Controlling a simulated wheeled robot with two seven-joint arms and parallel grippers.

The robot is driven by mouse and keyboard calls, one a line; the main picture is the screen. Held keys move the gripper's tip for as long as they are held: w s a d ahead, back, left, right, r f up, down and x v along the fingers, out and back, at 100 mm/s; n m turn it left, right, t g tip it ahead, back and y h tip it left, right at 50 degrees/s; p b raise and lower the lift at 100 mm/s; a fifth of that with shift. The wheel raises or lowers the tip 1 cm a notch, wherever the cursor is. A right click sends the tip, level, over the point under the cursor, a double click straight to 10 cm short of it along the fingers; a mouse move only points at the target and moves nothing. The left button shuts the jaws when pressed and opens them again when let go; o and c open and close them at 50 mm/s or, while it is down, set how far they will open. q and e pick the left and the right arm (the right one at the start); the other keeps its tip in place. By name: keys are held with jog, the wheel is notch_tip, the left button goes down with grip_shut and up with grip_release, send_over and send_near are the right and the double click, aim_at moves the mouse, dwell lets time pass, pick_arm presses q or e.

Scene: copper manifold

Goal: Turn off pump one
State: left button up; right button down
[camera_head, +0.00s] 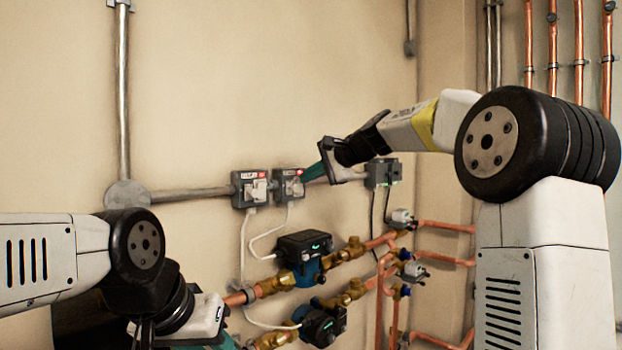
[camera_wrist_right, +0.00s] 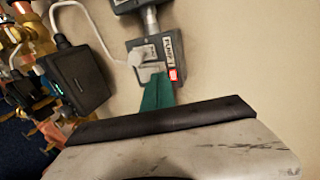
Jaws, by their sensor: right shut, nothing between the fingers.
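Two grey switch boxes sit side by side on the wall in the head view, a left one (camera_head: 250,188) and a right one (camera_head: 289,184). Each has a pale rocker or lever and a small red mark at its upper right. In the right wrist view the nearer box (camera_wrist_right: 146,53) has a label that seems to read PUMP and a number, with a lit red patch. My right gripper (camera_head: 315,171) is shut and empty. Its teal fingertips (camera_wrist_right: 157,90) are close to the box's lever; contact is unclear. My left gripper (camera_head: 228,342) is cut off at the bottom edge.
Two dark pumps, an upper one (camera_head: 304,244) and a lower one (camera_head: 322,325), sit on copper and brass pipework below the switches. A third grey box (camera_head: 383,173) is right of my right gripper. A conduit (camera_head: 190,193) runs left along the wall.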

jog(key=shift+w+a+r, duration=0.1)
jog(key=shift+r, duration=0.05)
jog(key=shift+r, duration=0.7)
jog(key=r+v, duration=0.1)
jog(key=v, duration=1.2)
jog(key=shift+r, duration=0.1)
dwell(0.3)
